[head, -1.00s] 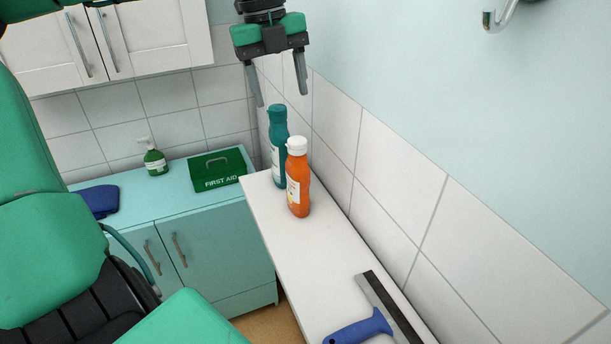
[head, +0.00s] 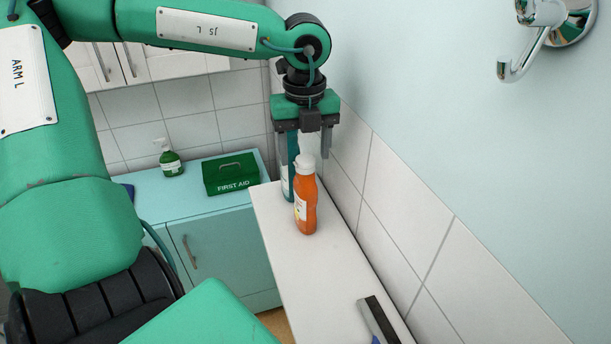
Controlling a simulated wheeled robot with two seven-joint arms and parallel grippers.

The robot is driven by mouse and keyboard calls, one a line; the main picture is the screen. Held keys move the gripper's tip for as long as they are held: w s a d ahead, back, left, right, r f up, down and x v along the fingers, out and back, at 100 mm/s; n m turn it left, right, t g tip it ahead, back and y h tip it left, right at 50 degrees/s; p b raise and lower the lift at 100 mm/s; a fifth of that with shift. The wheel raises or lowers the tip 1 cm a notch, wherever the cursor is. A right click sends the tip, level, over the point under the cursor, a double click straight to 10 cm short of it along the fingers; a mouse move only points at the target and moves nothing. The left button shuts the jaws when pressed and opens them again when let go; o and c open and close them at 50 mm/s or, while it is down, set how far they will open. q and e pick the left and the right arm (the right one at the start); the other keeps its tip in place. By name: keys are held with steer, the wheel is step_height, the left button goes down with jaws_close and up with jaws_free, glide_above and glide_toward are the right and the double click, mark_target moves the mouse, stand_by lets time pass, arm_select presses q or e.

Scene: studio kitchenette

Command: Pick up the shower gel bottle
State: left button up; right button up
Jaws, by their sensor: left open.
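A teal bottle (head: 292,172) stands upright on the narrow white shelf, partly hidden behind an orange bottle (head: 306,205) with a white cap. No readable name shows which one is the shower gel. My left gripper (head: 305,155) points down at the far end of the shelf, over the teal bottle. Its fingers are open, and the teal bottle's upper part shows by the left finger. The gripper hides the top of this bottle, and I cannot tell whether they touch. The orange bottle stands nearer to me. My right gripper is not in view.
The white shelf (head: 300,270) runs along the tiled wall. A squeegee (head: 378,320) lies at its near end. A chrome fixture (head: 530,40) is on the right wall.

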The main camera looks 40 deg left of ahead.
mark_target(305, 159)
arm_select(q)
step_height(305, 159, down, 3)
steer(key=shift+r+p, duration=0.1)
steer(key=shift+p, duration=0.7)
steer(key=shift+w+f, duration=0.1)
steer(key=shift+f, duration=0.5)
jaws_close()
